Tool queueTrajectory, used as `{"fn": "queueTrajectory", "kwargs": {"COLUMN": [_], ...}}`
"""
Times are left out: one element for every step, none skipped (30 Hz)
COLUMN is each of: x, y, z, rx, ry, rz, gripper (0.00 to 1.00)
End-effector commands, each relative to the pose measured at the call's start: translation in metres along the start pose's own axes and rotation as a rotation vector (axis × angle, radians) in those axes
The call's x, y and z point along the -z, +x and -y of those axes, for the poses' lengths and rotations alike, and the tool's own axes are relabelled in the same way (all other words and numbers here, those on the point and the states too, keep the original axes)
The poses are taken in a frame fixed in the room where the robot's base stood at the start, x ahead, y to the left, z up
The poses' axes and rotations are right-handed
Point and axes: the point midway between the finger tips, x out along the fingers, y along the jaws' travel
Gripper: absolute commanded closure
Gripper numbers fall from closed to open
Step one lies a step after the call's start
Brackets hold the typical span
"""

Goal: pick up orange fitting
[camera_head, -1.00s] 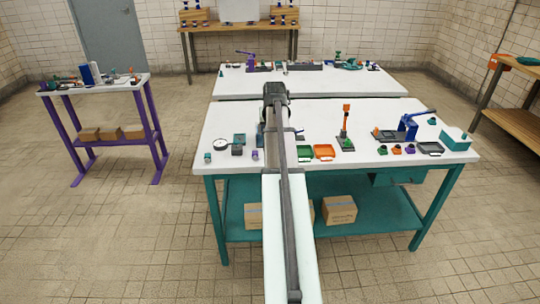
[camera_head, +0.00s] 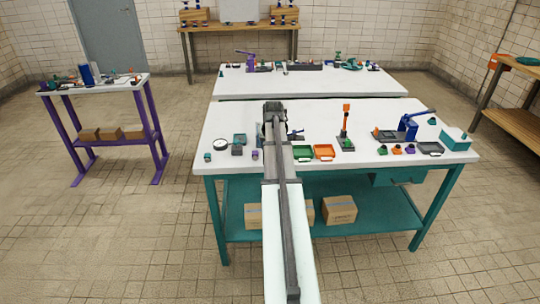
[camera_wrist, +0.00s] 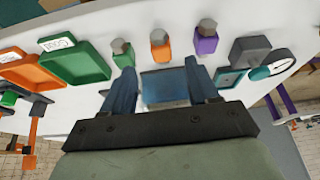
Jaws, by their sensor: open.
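In the wrist view, an orange fitting (camera_wrist: 160,48) with a grey hexagonal top stands on the white table, between a green fitting (camera_wrist: 122,54) and a purple fitting (camera_wrist: 205,40). My gripper (camera_wrist: 160,74) is open, its two blue fingers apart and pointing toward the orange fitting, which is beyond the fingertips and not between them. A blue square object (camera_wrist: 165,87) shows between the fingers. In the head view, my arm hides this fitting; another orange fitting (camera_head: 397,150) stands at the table's right front. My gripper (camera_head: 275,120) is over the table, fingertips unclear.
A green tray (camera_head: 303,152) and an orange tray (camera_head: 324,151) lie right of my arm. A grey block (camera_wrist: 250,50), a dial gauge (camera_wrist: 272,64) and a teal tray (camera_wrist: 230,77) sit near the purple fitting. An orange upright tool (camera_head: 346,122) stands farther right.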

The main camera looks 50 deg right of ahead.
Motion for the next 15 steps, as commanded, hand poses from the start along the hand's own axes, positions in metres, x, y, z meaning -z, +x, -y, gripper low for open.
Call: {"fn": "queueTrajectory", "kwargs": {"x": [0.0, -0.001, -0.001, -0.002, -0.002, -0.003, -0.004, -0.004, -0.005, -0.004, -0.004, -0.004, -0.004, -0.004, -0.004], "y": [0.003, 0.004, 0.008, 0.01, 0.014, 0.019, 0.022, 0.026, 0.031, 0.035, 0.039, 0.043, 0.046, 0.048, 0.049], "z": [0.0, 0.001, 0.001, 0.001, 0.001, 0.002, 0.002, 0.002, 0.003, 0.002, 0.002, 0.002, 0.002, 0.002, 0.002], "rx": [0.0, 0.0, 0.0, 0.0, 0.0, 0.0, 0.0, 0.0, 0.0, 0.0, 0.0, -0.001, -0.001, -0.001, -0.001], "ry": [0.0, 0.0, 0.0, 0.0, 0.0, 0.0, 0.0, 0.0, 0.0, 0.001, 0.001, 0.001, 0.002, 0.002, 0.002], "rz": [0.0, 0.0, 0.001, 0.001, 0.002, 0.002, 0.003, 0.002, 0.001, 0.001, 0.002, 0.002, 0.001, 0.0, -0.001], "gripper": [0.4, 0.4, 0.4, 0.4, 0.4, 0.4, 0.4, 0.4, 0.4, 0.4, 0.4, 0.4, 0.4, 0.4, 0.4]}}
